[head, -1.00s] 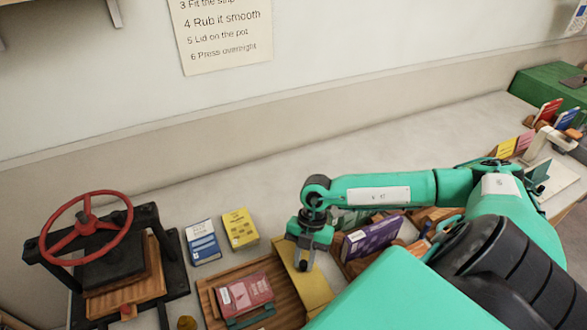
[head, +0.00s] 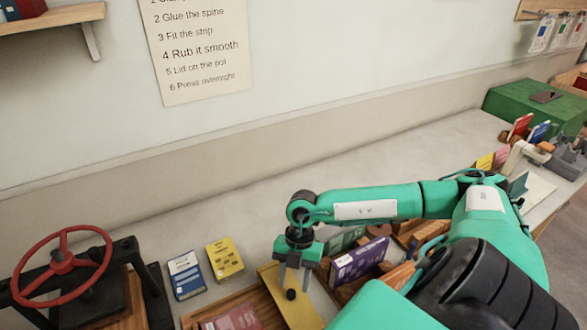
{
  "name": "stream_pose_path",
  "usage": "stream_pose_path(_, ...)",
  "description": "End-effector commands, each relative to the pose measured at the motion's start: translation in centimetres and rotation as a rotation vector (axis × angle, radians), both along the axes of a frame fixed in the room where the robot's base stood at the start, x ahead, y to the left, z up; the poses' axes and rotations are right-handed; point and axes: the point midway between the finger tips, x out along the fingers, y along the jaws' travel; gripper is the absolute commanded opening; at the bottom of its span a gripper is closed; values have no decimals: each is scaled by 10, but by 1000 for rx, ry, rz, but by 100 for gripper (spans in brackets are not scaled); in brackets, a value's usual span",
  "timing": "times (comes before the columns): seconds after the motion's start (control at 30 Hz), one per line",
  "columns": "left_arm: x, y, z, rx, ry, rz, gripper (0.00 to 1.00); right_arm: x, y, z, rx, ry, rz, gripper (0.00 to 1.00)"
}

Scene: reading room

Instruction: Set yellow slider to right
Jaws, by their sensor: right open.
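A yellow panel (head: 306,314) lies at the bottom middle of the head view, with a small dark knob (head: 291,294) standing on it. This is the only yellow piece with a knob that I see, and I cannot tell whether it is the yellow slider. My right gripper (head: 294,283) points down over the panel's upper part, fingers open, with the knob just below and between them in the picture. I cannot tell whether the fingers touch it. The panel's lower end is cut off by the frame. My left gripper is not in view.
A wooden tray (head: 257,295) with a red book (head: 232,319) lies left of the panel. Blue (head: 186,275) and yellow (head: 225,259) books lie behind it. A purple box (head: 359,262) stands close right of the gripper. A press with a red wheel (head: 62,262) is far left.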

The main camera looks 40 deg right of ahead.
Motion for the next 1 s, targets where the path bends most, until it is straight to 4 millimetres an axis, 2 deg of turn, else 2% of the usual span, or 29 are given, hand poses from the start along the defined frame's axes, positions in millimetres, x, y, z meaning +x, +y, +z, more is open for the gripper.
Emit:
stream_pose_path(0.03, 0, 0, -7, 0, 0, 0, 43, 3, -5, 7, -3, -5, 0, 43)
stream_pose_path(0.3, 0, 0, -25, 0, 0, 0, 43, 15, -27, 65, -3, -7, -2, 43)
stream_pose_path(0.5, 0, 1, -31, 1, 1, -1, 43, 19, -37, 94, -2, -3, -2, 43)
stream_pose_path(0.7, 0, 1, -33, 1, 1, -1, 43, 20, -41, 106, -1, -1, -1, 43)
stream_pose_path(1.0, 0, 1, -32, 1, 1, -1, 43, 20, -41, 106, -1, -1, -1, 43)
